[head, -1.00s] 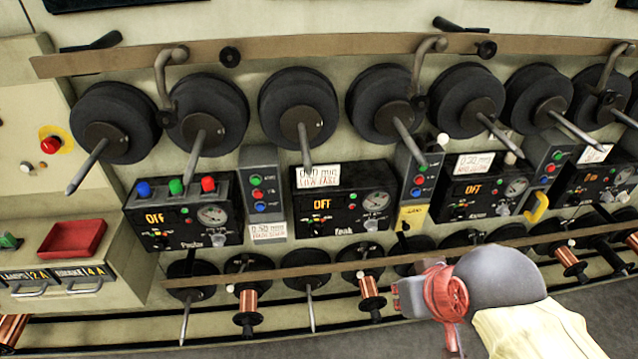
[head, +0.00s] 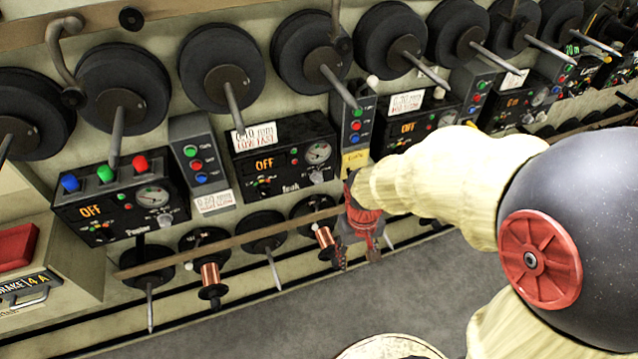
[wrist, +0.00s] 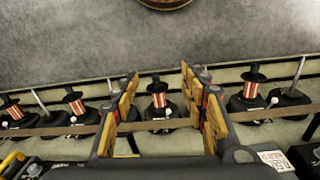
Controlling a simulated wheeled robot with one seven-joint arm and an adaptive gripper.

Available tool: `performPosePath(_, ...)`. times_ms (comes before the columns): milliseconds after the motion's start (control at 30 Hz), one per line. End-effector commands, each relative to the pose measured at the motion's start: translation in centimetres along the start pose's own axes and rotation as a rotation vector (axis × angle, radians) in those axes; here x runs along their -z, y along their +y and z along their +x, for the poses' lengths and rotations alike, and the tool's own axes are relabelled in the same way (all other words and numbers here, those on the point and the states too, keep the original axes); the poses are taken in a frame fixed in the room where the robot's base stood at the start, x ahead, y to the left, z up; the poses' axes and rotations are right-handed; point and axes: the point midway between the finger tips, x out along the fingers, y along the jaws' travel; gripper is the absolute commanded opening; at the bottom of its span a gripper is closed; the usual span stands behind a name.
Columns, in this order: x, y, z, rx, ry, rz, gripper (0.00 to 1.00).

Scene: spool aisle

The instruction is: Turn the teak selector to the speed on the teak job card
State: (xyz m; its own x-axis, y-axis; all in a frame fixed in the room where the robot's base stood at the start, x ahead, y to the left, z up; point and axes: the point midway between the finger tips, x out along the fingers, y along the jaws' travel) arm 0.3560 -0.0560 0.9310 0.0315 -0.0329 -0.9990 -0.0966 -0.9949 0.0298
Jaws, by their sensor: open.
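The Teak control box (head: 240,178) is black, with an orange display reading OFF, a gauge and the name Teak in white. A pale knob (head: 316,175) sits below its gauge and a small dark knob (head: 264,187) sits below the display; I cannot tell which is the selector. A white card (head: 254,137) with red writing stands on its top left; it seems to read "mm" and "LOW FAST", not sharply. My gripper (head: 358,262) is open and points down, right of and below the box. In the wrist view its fingers (wrist: 160,98) are apart, with a copper spool beyond.
A grey button box (head: 355,125) with a yellow tag stands right of the Teak box. Black reels with long spindles hang above. A wooden rail (head: 235,242) and copper spools (head: 210,272) run below. The grey floor (head: 300,300) in front is open.

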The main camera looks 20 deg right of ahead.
Motion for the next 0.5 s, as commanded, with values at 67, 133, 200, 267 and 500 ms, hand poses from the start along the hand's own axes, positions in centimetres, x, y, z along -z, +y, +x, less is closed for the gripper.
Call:
performPosePath(67,1.3,0.7,3.7,-0.004,-0.004,-0.005,0.46)
performPosePath(133,2.7,1.2,6.8,-0.006,0.016,-0.017,0.46)
performPosePath(200,4.2,1.6,9.9,-0.007,0.046,-0.03,0.46)
performPosePath(267,5.3,2.0,12.7,-0.008,0.078,-0.044,0.46)
performPosePath(500,10.1,2.5,22.8,-0.003,0.288,-0.117,0.46)
